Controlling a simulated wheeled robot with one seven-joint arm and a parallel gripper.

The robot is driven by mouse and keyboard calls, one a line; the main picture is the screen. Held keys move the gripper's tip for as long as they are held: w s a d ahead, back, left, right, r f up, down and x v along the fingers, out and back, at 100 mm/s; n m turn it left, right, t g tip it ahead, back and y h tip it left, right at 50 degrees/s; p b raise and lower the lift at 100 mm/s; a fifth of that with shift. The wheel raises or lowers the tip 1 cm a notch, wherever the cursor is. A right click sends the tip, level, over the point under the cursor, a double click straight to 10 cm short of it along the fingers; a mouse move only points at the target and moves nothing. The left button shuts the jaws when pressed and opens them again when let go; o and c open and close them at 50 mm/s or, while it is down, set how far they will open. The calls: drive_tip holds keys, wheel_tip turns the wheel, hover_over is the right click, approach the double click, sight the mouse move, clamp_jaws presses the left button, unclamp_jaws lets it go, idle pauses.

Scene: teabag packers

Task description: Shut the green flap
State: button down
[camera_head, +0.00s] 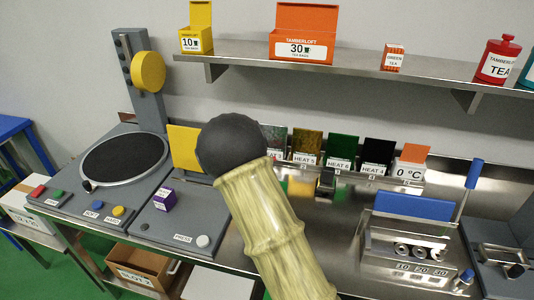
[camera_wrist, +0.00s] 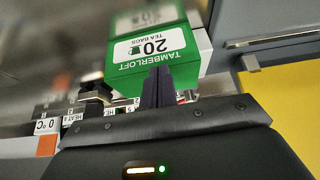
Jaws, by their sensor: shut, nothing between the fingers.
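A green Tamberloft box (camera_wrist: 190,62) with a white "20 tea bags" label shows at the top middle of the wrist view. A fainter copy of its label appears above it, probably a reflection in the steel. In the head view my arm hides the gripper and the box.
In the head view, heat sample panels (camera_head: 305,145) and a 0 °C sign (camera_head: 409,173) stand behind my arm. A yellow panel (camera_head: 185,147) and a small purple box (camera_head: 164,198) are to its left. A slotted steel unit (camera_head: 415,245) is at the right. A shelf (camera_head: 350,72) holds tea boxes.

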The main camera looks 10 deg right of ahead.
drive_tip(key=shift+w+d, duration=0.1)
drive_tip(key=shift+w+d+f, duration=0.2)
drive_tip(key=shift+w+d, duration=0.05)
drive_tip(key=shift+w, duration=0.2)
wheel_tip(320, 180, up, 4)
drive_tip(key=p, duration=0.3)
drive_tip(key=s+a+f+b, duration=0.3)
drive_tip(key=s+a, duration=0.1)
drive_tip(key=s, duration=0.4)
drive_tip(key=shift+s+a+f+b, duration=0.2)
drive_tip(key=shift+s+a+b, duration=0.05)
drive_tip(key=shift+s+b, duration=0.05)
idle(0.4)
